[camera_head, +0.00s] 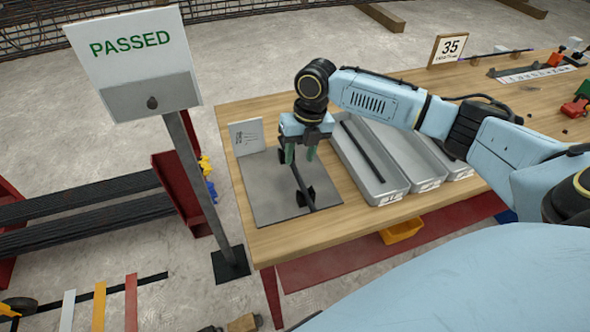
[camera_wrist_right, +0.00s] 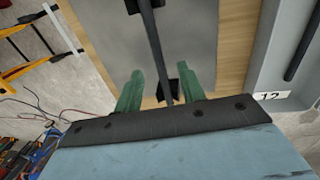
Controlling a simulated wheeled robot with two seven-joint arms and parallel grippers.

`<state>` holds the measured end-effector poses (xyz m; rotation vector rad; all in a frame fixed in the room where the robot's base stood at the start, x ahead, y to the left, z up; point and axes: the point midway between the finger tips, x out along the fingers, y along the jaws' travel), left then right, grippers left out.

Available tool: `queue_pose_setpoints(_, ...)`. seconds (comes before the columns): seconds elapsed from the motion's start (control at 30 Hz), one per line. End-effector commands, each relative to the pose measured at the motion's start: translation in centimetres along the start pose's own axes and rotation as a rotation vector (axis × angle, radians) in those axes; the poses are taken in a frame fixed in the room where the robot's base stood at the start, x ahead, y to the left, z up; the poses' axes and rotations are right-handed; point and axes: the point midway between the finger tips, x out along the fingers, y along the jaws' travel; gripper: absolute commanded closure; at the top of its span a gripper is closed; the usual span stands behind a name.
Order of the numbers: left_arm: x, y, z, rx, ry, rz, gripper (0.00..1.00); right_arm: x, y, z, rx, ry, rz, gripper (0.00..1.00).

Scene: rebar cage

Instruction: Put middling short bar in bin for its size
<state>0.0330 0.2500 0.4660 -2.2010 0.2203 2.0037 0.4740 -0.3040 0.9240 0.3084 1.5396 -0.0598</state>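A dark short bar (camera_head: 301,183) lies over a grey mat (camera_head: 262,195) on the wooden table, resting on small black supports. It also shows in the right wrist view (camera_wrist_right: 155,45), running between the green fingers. My right gripper (camera_head: 300,156) is above the mat, pointing down at the bar. In the wrist view its fingers (camera_wrist_right: 161,82) stand apart, with a gap on each side of the bar. Grey bins stand right of the mat. The nearest bin (camera_head: 387,190) holds a dark bar, and its wrist-view label reads 12. My left gripper is not in view.
A second bin (camera_head: 428,181) and a third stand farther right, partly under my right arm. A small sign (camera_head: 246,136) stands at the mat's back edge. A PASSED sign (camera_head: 135,60) on a post stands left of the table. A 35 sign (camera_head: 449,48) stands at the back.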

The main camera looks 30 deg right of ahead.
Motion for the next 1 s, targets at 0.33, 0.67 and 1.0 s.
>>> queue_pose_setpoints(0.33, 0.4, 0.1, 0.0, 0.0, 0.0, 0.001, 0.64, 3.8, 0.1, 0.1, -0.001, 0.0, -0.001, 0.6)
queue_pose_setpoints(0.67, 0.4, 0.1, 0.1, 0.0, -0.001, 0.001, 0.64, 3.7, 0.1, 0.1, 0.0, 0.0, -0.001, 0.86)
queue_pose_setpoints(1.0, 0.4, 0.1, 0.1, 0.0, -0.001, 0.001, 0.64, 3.6, 0.2, 0.2, 0.0, -0.002, 0.001, 1.0)
